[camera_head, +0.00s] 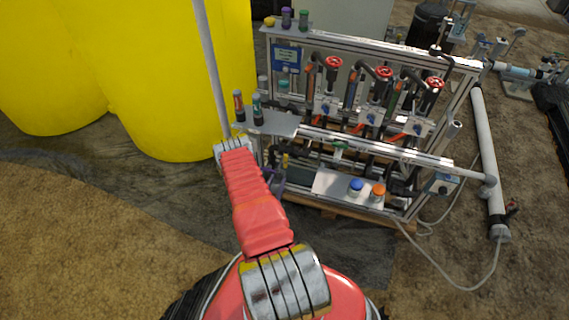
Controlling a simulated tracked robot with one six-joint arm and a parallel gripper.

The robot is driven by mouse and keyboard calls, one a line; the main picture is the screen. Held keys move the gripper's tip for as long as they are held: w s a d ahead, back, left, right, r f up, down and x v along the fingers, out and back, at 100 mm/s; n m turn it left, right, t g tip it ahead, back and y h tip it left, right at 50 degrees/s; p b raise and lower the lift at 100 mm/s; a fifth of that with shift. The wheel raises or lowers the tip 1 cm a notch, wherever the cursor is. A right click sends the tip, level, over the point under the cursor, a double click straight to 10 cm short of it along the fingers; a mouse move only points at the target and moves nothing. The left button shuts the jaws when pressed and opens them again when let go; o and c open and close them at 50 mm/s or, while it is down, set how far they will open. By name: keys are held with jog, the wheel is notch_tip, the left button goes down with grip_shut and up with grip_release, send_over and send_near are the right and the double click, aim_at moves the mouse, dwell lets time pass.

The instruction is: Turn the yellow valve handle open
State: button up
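No yellow valve handle can be made out for certain. A small yellow part (285,160) shows low on the left side of the skid, beside my arm, but it is too small to tell whether it is a handle. The skid (365,44) is a metal frame with pipes and several valves. Three red round handwheels (381,73) stand along its upper part, and several small orange levers sit lower. My red arm reaches up to the skid's left front, and a thin grey link runs on out of the top edge. My gripper is not in view.
Large yellow tanks (180,75) stand left of the skid. A front plate (330,186) bears a blue and an orange knob. A grey pipe (487,150) and a cable lie on the right. The ground at front left is clear.

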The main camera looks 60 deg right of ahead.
aim_at(285, 161)
jog(key=d, duration=0.3)
jog(key=w+d, duration=0.1)
jog(key=d, duration=0.6)
jog(key=shift+w+d, duration=0.2)
jog(key=shift+w, duration=0.15)
jog(key=shift+c, duration=0.2)
grip_shut()
jog(key=shift+d, duration=0.1)
